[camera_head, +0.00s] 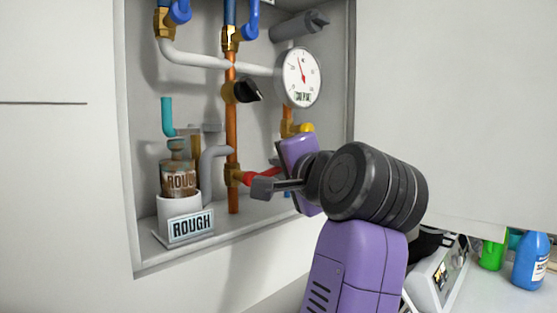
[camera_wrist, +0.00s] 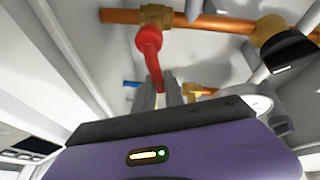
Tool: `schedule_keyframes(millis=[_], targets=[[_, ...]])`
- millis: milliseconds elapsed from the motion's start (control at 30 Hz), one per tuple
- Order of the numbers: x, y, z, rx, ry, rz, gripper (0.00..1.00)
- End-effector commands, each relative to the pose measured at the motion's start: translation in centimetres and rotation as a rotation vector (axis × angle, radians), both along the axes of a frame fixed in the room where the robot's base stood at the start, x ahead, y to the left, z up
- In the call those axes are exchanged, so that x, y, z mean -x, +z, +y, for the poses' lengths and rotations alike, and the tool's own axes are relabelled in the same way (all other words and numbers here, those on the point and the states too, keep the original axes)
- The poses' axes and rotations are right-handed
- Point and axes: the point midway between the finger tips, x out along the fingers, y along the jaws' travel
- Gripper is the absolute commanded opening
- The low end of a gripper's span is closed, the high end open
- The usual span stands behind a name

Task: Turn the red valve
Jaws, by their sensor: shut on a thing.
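The red valve (camera_head: 257,177) is a red lever handle on a brass fitting low on the vertical copper pipe, inside the wall recess. It points right from the pipe in the head view. In the wrist view the red valve (camera_wrist: 149,42) has a rounded hub at the pipe, and its lever runs down between my fingers. My gripper (camera_head: 266,187) reaches in from the right and is shut on the lever's free end. In the wrist view my gripper (camera_wrist: 162,96) shows grey fingers on either side of the lever tip, which they partly hide.
A black valve knob (camera_head: 246,90) sits higher on the copper pipe (camera_head: 232,133). A round gauge (camera_head: 301,77) is at the upper right. Recess walls enclose the pipes.

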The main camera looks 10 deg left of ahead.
Motion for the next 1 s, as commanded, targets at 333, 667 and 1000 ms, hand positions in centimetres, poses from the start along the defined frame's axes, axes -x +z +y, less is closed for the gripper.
schedule_keyframes(millis=[333,667,1000], targets=[[-0.2,-1.3,-0.1,-0.119,0.000,0.159,0.00],[-0.2,-1.7,-0.2,-0.157,-0.002,0.207,0.00],[-0.2,-1.8,-0.2,-0.158,-0.001,0.209,0.00]])
